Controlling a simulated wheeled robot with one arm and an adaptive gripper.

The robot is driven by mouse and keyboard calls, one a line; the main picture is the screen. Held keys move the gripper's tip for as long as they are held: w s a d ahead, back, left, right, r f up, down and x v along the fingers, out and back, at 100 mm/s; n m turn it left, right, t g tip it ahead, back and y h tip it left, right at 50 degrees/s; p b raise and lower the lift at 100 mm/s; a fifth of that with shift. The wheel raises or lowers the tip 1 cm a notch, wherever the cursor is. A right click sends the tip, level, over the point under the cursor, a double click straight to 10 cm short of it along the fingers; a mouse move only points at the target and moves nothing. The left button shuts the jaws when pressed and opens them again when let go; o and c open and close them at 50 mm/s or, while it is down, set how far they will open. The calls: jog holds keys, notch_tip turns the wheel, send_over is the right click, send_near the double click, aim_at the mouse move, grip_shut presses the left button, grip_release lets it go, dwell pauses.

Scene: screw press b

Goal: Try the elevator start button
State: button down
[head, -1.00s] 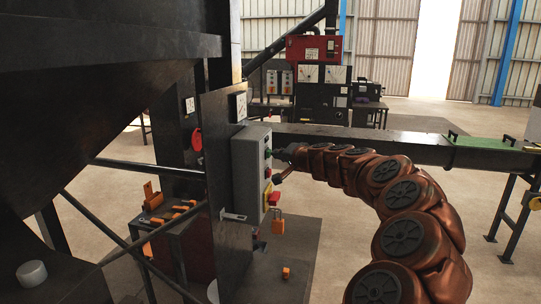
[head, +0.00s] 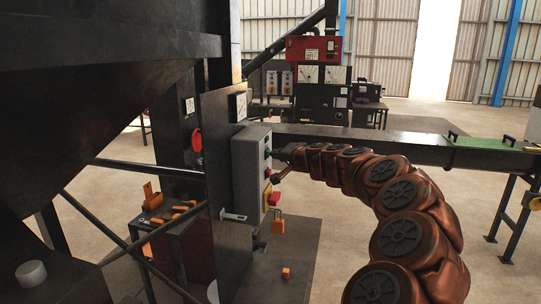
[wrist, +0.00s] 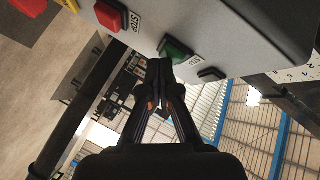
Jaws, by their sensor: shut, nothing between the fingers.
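The grey control box (head: 245,170) is mounted on a dark upright plate at the middle of the head view. In the wrist view, the green start button (wrist: 176,50) stands out from the box face beside a partly covered label. My gripper (wrist: 160,72) is shut and empty, with its fingertips right at the green button, overlapping its lower edge. I cannot tell whether they touch it. In the head view my gripper (head: 276,153) reaches the box's front face from the right and hides the green button.
A red button (wrist: 110,16) with a STOP label and a black button (wrist: 211,74) flank the green one. An orange padlock (head: 277,226) hangs below the box. A long dark beam (head: 365,143) runs behind my arm. Open floor lies to the right.

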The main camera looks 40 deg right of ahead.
jog(key=shift+s+d, duration=0.45)
jog(key=shift+s, duration=0.2)
jog(key=s+d, duration=0.1)
jog(key=s, duration=0.1)
jog(key=s+d+b, duration=0.1)
jog(key=s+d, duration=0.1)
jog(key=shift+s, duration=0.1)
dwell(0.4)
jog(key=shift+a, duration=0.1)
dwell(0.6)
